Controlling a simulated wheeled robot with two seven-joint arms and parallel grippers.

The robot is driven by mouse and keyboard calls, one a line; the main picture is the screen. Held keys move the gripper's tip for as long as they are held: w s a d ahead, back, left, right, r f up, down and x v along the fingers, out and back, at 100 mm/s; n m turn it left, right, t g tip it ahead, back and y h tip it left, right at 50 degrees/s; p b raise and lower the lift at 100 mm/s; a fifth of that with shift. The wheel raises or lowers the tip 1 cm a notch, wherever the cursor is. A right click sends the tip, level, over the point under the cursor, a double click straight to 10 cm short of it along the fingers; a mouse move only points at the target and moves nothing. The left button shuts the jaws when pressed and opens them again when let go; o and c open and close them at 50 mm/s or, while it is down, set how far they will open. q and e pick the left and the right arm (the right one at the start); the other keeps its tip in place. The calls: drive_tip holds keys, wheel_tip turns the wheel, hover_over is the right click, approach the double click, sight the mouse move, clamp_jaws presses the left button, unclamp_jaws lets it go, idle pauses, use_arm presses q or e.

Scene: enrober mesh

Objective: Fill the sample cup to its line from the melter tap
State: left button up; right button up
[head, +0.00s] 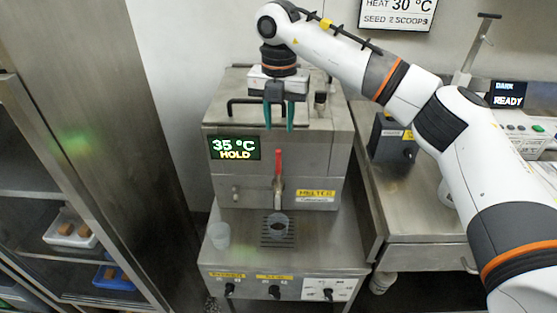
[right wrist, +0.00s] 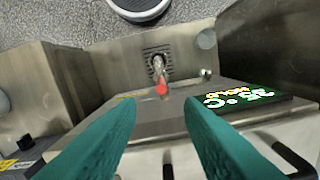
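The melter (head: 318,190) is a steel box whose display reads 35 °C HOLD. Its tap has a red lever (head: 278,165) standing upright on the front; the lever's red end also shows in the right wrist view (right wrist: 162,90). A small clear cup (head: 278,227) stands upright on the drip grate below the tap; its fill level cannot be told. A second, whitish cup (head: 220,236) stands to its left on the steel shelf. My right gripper (head: 279,128), with teal fingers, is open and empty above the melter, higher than the lever and apart from it. My left gripper is out of view.
The shelf front (head: 275,289) carries black knobs. A steel side table (head: 420,220) with a grey box stands at right. At left, an open-fronted cabinet (head: 75,185) holds trays. A dark bar handle lies near my gripper on the melter top.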

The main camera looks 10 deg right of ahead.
sight(279, 170)
wheel_tip(279, 170, down, 12)
drive_tip(key=shift+r+p, duration=0.1)
drive_tip(key=shift+p, duration=0.85)
drive_tip(key=shift+c, duration=0.3)
clamp_jaws()
